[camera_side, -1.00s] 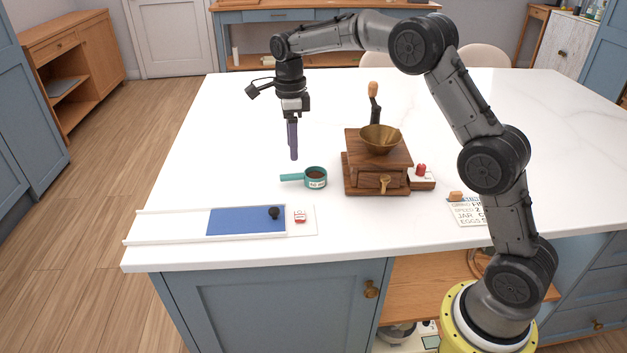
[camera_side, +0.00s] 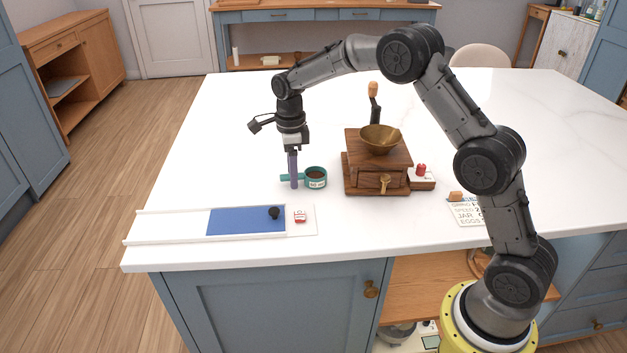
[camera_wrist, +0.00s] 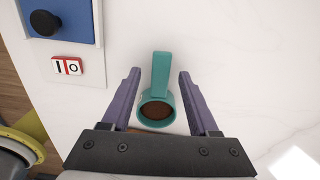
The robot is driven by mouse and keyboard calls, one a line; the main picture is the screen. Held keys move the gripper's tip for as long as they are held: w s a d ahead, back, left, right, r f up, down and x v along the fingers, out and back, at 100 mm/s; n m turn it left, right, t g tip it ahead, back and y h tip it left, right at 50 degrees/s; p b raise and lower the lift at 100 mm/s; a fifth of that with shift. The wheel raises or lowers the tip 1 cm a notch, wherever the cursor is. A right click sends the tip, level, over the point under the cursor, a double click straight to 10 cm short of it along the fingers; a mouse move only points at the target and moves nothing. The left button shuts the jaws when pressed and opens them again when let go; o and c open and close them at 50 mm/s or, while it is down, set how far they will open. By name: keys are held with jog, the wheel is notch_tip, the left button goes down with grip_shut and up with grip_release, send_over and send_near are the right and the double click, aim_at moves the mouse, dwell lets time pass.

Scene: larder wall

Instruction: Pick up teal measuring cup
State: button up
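The teal measuring cup (camera_side: 316,178) stands upright on the white counter, filled with something brown. In the wrist view its rim and brown contents (camera_wrist: 157,108) sit low between my fingers, and its handle (camera_wrist: 161,72) points up the picture. My gripper (camera_side: 294,186) is lowered at the handle in the side view. In the wrist view the two purple fingers of my gripper (camera_wrist: 160,76) are open, one on each side of the cup's handle, with a gap on both sides.
A wooden coffee grinder (camera_side: 377,160) with a brass bowl stands right of the cup. A white-framed blue sliding panel (camera_side: 245,220) with a black knob lies at front left, beside a red-and-white switch (camera_side: 300,216). A lettered card (camera_side: 467,211) lies at right. The counter behind is clear.

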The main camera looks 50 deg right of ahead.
grip_shut()
jog(key=shift+r, duration=0.1)
dwell(0.3)
